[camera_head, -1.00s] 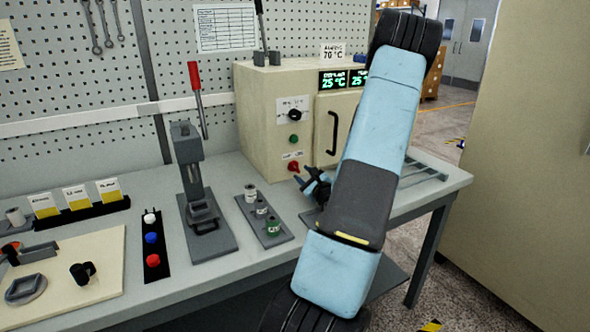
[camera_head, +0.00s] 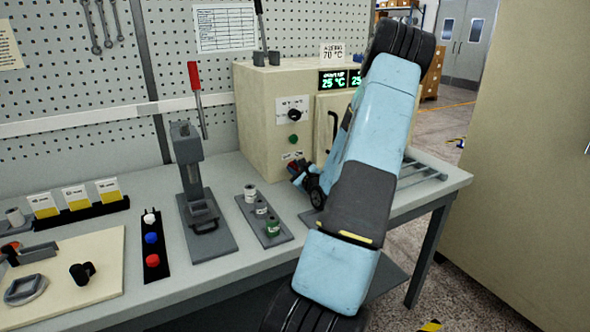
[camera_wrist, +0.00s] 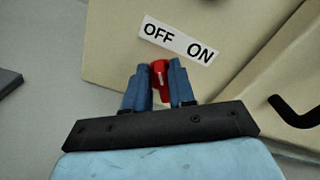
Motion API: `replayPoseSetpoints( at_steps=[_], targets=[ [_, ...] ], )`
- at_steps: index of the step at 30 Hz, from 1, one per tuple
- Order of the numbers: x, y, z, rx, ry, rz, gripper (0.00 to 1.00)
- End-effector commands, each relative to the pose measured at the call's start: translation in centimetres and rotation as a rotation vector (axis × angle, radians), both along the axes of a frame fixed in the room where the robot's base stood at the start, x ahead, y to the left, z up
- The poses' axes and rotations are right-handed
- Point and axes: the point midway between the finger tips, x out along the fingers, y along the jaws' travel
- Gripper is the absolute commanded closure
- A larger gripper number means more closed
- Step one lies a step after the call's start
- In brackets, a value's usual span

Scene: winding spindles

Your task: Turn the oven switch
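The oven (camera_head: 262,120) stands at the back of the bench. Its red switch (camera_wrist: 160,70) sits below the OFF/ON label (camera_wrist: 180,41) in the wrist view, with its pale mark toward the OFF side. My gripper (camera_wrist: 160,72) has its two blue fingers on either side of the switch, close against it with no clear gap, so it appears shut on it. In the head view my gripper (camera_head: 298,172) is at the lower front of the oven, and fingers and wrist hide most of the switch.
The oven door handle (camera_wrist: 293,112) is right of the switch. A green button (camera_head: 294,139) and a black knob (camera_head: 294,114) are above it.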

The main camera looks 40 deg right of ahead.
Motion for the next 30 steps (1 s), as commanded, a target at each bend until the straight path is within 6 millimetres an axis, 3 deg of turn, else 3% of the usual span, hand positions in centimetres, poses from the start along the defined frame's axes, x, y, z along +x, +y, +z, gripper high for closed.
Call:
replayPoseSetpoints(
  at_steps=[7,20,30],
  targets=[
    [0.0,0.04,0.0,0.0,0.001,0.001,1.0],
    [0.02,0.12,-0.02,0.021,-0.004,0.003,1.0],
    [0.0,-0.07,0.17,0.202,-0.048,0.004,1.0]
  ],
)
